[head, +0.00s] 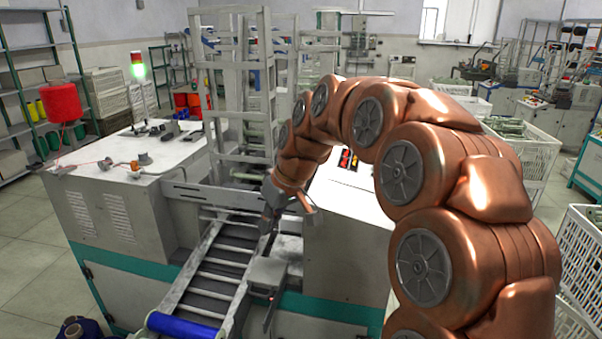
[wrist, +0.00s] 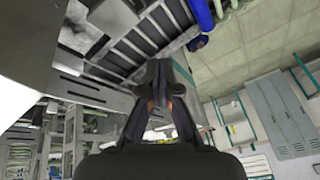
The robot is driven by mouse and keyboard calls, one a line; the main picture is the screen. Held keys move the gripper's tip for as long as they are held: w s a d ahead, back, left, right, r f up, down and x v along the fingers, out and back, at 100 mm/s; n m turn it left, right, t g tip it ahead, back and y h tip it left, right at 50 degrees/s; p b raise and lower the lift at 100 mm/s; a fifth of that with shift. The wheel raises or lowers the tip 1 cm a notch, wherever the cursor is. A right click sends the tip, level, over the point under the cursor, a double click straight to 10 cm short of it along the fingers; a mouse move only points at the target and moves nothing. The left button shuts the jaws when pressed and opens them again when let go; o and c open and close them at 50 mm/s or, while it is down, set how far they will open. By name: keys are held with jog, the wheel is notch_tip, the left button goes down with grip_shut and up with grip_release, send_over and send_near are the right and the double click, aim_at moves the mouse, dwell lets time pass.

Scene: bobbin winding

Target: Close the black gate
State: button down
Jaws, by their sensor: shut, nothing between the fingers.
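My gripper (head: 267,229) is over the right side of the roller conveyor (head: 222,270), pointing down, just in front of the grey crossbar. In the wrist view my gripper (wrist: 158,70) has its dark fingers together, with nothing held. A narrow dark plate (head: 270,316) hangs beside a grey block (head: 267,272) at the conveyor's right rail, nearer than my gripper. It may be the black gate, but I cannot tell for sure. The fingertips look apart from this plate. The conveyor also shows in the wrist view (wrist: 140,44), beyond the fingers.
A grey crossbar (head: 213,196) and a tall metal frame (head: 225,110) stand behind the conveyor. A blue roller (head: 182,327) is at the conveyor's near end. White crates (head: 580,255) stand at right.

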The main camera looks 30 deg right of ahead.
jog(key=s+a+f+m+g+h, duration=0.1)
jog(key=s+f, duration=0.2)
jog(key=s, duration=0.8)
jog(key=s+a+f+m+g+h, duration=0.1)
jog(key=s+f, duration=0.3)
jog(key=s, duration=0.7)
jog(key=s+a+f+m+g+h, duration=0.1)
jog(key=s+a+f+g, duration=0.2)
jog(key=s, duration=0.8)
jog(key=shift+s+f, duration=0.15)
jog(key=shift+f, duration=0.25)
